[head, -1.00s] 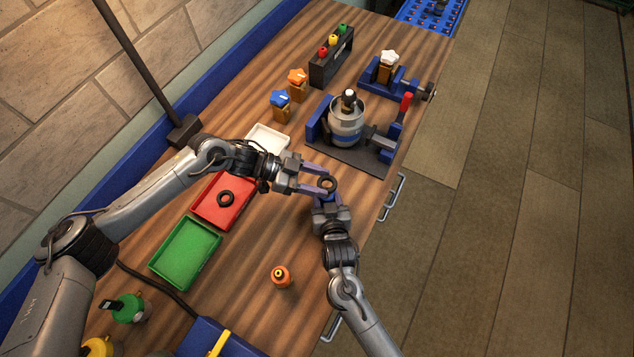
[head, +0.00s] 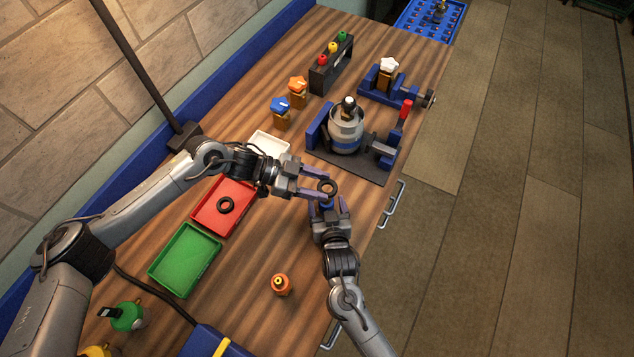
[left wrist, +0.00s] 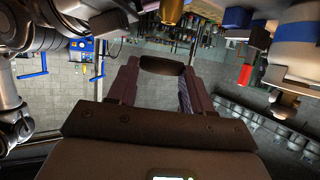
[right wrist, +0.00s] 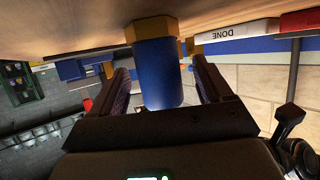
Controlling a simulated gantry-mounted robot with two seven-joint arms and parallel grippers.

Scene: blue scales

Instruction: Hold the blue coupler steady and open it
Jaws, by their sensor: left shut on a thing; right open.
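My left gripper (head: 312,186) is shut on a black ring (head: 328,187), which also shows between its fingertips in the left wrist view (left wrist: 162,65). The blue coupler (head: 326,205) is small in the head view, just below the ring. In the right wrist view the blue coupler (right wrist: 160,70) is a blue cylinder with a brass collar, upside down in the picture. My right gripper (head: 329,206) is open, with one finger on each side of the blue coupler and gaps showing. Whether the ring touches the coupler I cannot tell.
A green tray (head: 184,262) and a white tray (head: 270,145) stand nearby. An orange-topped piece (head: 281,285) stands in front. A silver canister (head: 345,132) sits in a blue fixture behind the grippers.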

